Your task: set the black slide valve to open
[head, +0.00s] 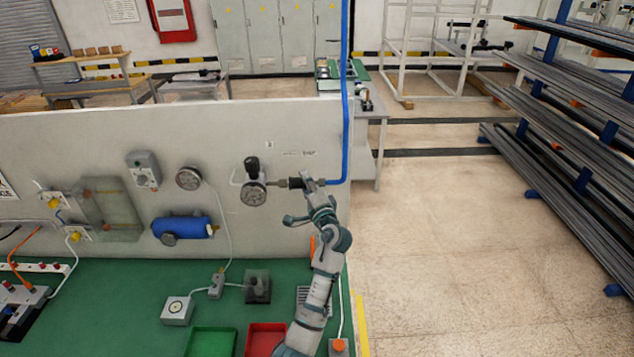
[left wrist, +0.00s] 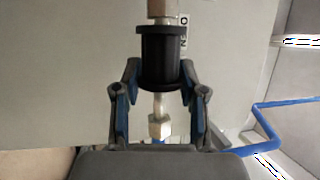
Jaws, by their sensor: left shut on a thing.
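The black slide valve (head: 294,183) sits on the pipe run at the right part of the white panel, between a round gauge (head: 253,194) and the blue pipe (head: 346,110). In the left wrist view the black valve sleeve (left wrist: 160,55) is upright between metal fittings. My left gripper (head: 307,183) is at the valve, and its fingers (left wrist: 160,78) are shut on the lower part of the sleeve, one on each side. Part of a printed label shows behind the sleeve; the fingers and sleeve hide the rest. My right gripper is in neither view.
Further left on the panel are another gauge (head: 188,178), a grey switch box (head: 143,170) and a blue cylinder (head: 182,227). A green tray (head: 211,342) and a red tray (head: 265,338) lie on the green bench top. The floor to the right is clear up to the bar rack.

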